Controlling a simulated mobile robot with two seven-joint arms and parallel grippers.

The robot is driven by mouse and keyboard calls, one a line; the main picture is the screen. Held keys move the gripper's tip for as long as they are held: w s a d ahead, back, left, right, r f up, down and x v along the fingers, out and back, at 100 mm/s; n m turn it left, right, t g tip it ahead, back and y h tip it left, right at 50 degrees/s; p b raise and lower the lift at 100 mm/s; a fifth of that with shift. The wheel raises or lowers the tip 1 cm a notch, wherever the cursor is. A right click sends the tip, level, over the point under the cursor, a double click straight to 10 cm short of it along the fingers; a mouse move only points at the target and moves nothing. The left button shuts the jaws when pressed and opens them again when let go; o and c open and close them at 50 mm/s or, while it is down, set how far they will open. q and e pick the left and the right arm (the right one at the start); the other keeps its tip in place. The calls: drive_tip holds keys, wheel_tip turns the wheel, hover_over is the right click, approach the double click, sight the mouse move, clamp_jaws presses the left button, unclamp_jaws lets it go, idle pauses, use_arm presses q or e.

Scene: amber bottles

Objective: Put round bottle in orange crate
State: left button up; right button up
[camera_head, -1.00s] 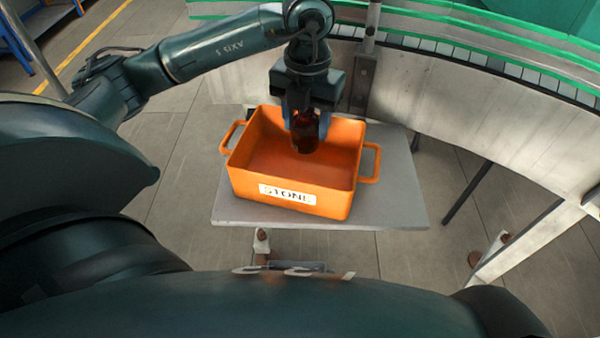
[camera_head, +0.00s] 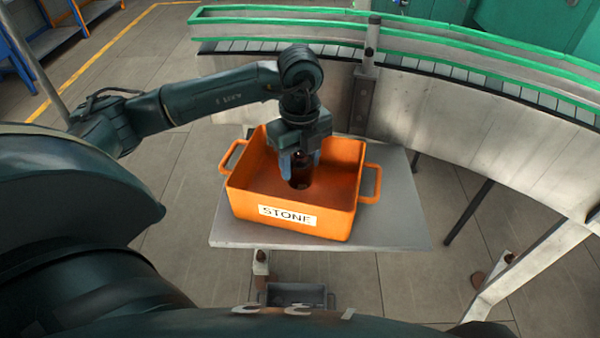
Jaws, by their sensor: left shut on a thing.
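The orange crate (camera_head: 250,200) stands on a small grey table, with a white "STONE" label on its front and a handle on each side. My left gripper (camera_head: 300,172) reaches down into the crate, toward its back right, and is shut on the dark amber round bottle (camera_head: 300,178). The bottle is upright inside the crate walls. Its upper part is hidden by the gripper. I cannot tell whether its base touches the crate floor. My right gripper is not in view.
The grey table (camera_head: 395,228) has bare room around the crate. A curved conveyor (camera_head: 440,68) with green rails runs behind and to the right, with a post (camera_head: 366,80) close behind the crate. A small dark tray (camera_head: 297,295) shows below the table.

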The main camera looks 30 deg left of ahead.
sight(300, 173)
use_arm(q)
wheel_tip(300, 173, down, 3)
drive_tip(key=shift+f, duration=0.2)
drive_tip(key=shift+f, duration=0.2)
drive_tip(key=o, duration=1)
drive_tip(key=shift+r, duration=0.2)
wheel_tip(300, 173, up, 12)
drive_tip(key=shift+s, duration=0.1)
